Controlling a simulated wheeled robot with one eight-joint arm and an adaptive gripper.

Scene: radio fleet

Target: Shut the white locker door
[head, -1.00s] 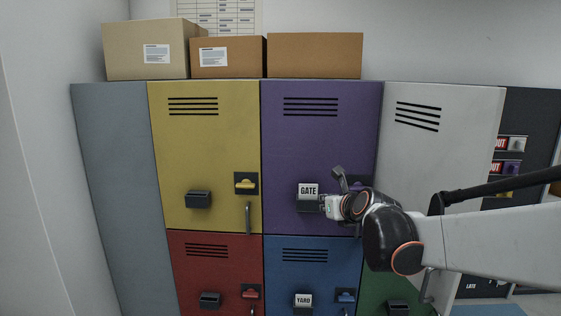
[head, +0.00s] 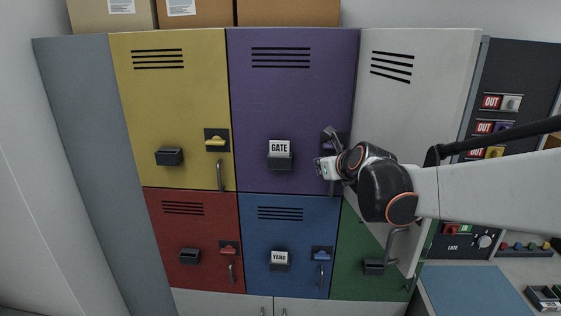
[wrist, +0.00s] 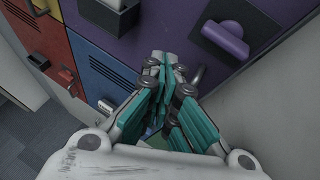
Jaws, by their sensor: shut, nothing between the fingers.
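The white locker door (head: 420,105) is at the upper right of the lockers in the head view. It stands ajar, its right edge swung out toward me and its lower part overlapping the green locker. Its handle (head: 393,245) shows near the lower right corner, below my arm. My arm crosses in front of the door and hides its middle. My gripper (head: 323,168) is shut and empty in front of the purple door (head: 290,110), left of the white door. In the wrist view the closed fingers (wrist: 160,65) point at purple, with the white door (wrist: 275,105) at right.
Yellow (head: 170,100), red (head: 190,225), blue (head: 290,215) and green (head: 360,240) lockers surround the purple one. A dark panel (head: 520,75) with tags and knobs stands at right, above a desk with a blue mat (head: 465,290). Cardboard boxes (head: 290,12) sit on top.

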